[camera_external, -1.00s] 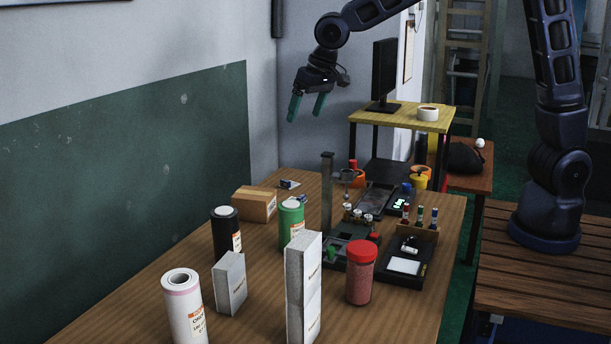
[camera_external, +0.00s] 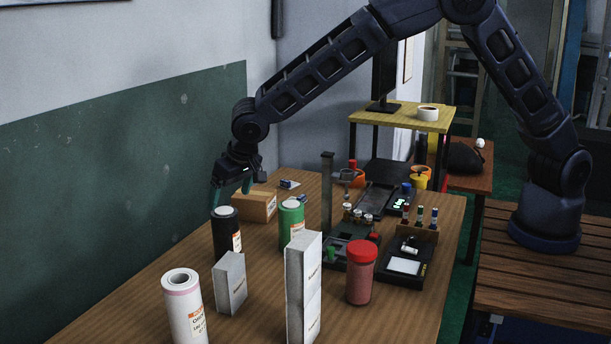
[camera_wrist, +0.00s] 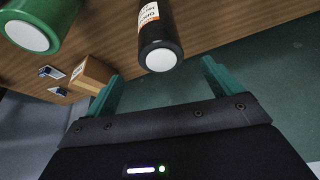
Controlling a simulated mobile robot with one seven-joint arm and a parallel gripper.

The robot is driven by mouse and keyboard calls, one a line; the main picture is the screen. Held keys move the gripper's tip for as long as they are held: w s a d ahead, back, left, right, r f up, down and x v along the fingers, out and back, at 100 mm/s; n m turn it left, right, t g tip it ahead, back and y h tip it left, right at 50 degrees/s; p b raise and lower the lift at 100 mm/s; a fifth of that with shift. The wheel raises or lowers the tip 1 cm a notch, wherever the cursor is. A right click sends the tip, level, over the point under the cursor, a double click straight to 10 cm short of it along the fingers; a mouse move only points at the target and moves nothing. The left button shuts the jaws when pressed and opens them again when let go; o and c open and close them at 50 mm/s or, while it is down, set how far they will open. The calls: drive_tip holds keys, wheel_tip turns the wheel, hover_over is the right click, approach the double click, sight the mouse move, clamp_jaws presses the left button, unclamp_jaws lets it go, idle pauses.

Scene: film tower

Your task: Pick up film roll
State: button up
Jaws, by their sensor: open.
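Three film rolls stand upright on the wooden table (camera_external: 130,318): a black roll (camera_external: 226,236), a green roll (camera_external: 291,222) and a white roll with a pink band (camera_external: 184,308). The green roll (camera_wrist: 35,25) is at the upper left there. Whether a finger touches the black roll cannot be told.
A cardboard box (camera_external: 256,204) sits close behind the black roll. White boxes (camera_external: 230,283) (camera_external: 303,285) and a red-lidded jar (camera_external: 361,272) stand toward the front. A thin dark post (camera_external: 327,195) rises mid-table. The green wall (camera_external: 120,150) is close on the left.

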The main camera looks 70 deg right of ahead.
sight(222, 223)
drive_tip(key=x, duration=1)
drive_tip(key=shift+a+f, duration=0.1)
drive_tip(key=shift+f, duration=0.25)
drive_tip(key=c, duration=1.4)
drive_tip(key=shift+r, duration=0.1)
